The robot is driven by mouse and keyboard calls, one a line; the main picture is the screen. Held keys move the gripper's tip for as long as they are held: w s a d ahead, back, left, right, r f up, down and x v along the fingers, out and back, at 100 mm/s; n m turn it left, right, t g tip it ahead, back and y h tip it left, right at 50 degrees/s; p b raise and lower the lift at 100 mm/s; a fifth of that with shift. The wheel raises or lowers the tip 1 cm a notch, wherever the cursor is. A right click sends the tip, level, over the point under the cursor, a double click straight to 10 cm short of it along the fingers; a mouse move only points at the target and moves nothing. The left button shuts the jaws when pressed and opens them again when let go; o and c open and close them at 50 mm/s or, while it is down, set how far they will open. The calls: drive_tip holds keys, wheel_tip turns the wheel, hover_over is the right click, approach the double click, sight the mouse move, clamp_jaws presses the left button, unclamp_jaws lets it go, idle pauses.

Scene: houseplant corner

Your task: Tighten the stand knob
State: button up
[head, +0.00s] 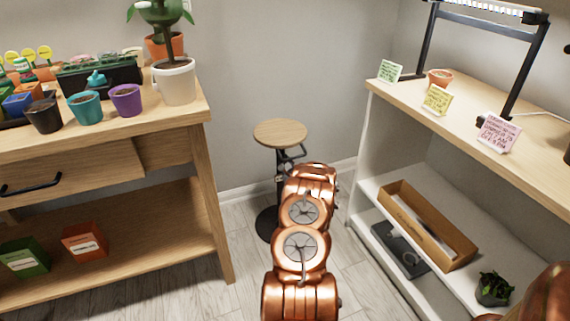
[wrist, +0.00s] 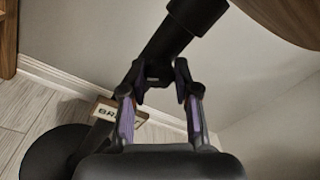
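The stand has a round wooden top (head: 280,133), a black post and a round black base (head: 266,222). In the wrist view its dark post (wrist: 172,38) slants from upper right to lower left, above the round base (wrist: 48,153). My gripper (wrist: 160,84) is at the post, its two fingers apart. A small dark part, perhaps the stand knob (wrist: 158,73), shows between the fingertips. Dark on dark, I cannot tell whether the fingers touch it. In the head view my copper arm hides much of the post and the knob cannot be made out.
A potting bench (head: 180,122) with pots stands on the left. A shelf unit (head: 456,138) with a lamp frame and note cards stands on the right. A small lettered block (wrist: 105,112) lies near the wall behind the post. Some grey floor is clear between the furniture.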

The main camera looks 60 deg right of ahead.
drive_tip(key=o, duration=0.5)
drive_tip(key=shift+c, duration=0.2)
drive_tip(key=v, duration=1.2)
drive_tip(key=shift+s+d, duration=0.1)
drive_tip(key=shift+s, duration=0.05)
idle(0.4)
